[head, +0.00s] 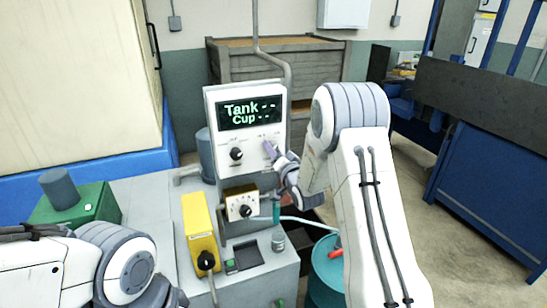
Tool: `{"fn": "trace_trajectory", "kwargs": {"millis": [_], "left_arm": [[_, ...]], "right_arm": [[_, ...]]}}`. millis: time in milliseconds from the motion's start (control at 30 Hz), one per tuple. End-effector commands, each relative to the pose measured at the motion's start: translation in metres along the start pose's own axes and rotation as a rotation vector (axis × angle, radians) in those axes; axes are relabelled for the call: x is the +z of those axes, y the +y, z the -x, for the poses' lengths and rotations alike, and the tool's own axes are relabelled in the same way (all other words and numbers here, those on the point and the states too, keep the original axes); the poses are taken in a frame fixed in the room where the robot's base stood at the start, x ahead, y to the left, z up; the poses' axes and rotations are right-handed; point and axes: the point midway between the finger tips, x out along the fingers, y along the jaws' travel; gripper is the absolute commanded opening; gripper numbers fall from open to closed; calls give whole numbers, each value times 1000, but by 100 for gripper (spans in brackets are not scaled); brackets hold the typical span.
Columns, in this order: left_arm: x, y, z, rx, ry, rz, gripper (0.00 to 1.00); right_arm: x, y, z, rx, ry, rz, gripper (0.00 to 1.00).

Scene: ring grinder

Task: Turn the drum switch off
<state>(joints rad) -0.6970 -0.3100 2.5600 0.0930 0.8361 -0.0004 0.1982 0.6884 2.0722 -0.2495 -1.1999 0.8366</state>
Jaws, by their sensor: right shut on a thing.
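The white control panel (221,98) stands upright on the grey machine, with a dark display (249,112) reading "Tank --" and "Cup --" in green. A black knob (236,154) sits at the panel's lower left.
A smaller dial box (241,204) sits below the panel. A yellow box (200,228) with a black knob stands left of it, and a green block (90,204) farther left. A teal drum (325,272) stands at the right, partly behind my right arm. Wooden crates (310,68) are behind.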

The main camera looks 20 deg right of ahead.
Motion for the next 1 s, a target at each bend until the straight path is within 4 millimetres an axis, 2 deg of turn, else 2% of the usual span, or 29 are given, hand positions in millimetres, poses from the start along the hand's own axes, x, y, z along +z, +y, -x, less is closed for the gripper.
{"fn": "trace_trajectory", "kwargs": {"millis": [33, 100, 1000], "left_arm": [[1, -1, -14, 0, 0, 0, 50], [1, -2, -23, 0, 0, 0, 50], [7, -10, -137, 0, 0, 0, 50]], "right_arm": [[4, 3, 0, -4, 4, 43, 0], [4, 4, 0, -4, 4, 108, 0], [2, 4, 0, -3, 5, 953, 0]]}}
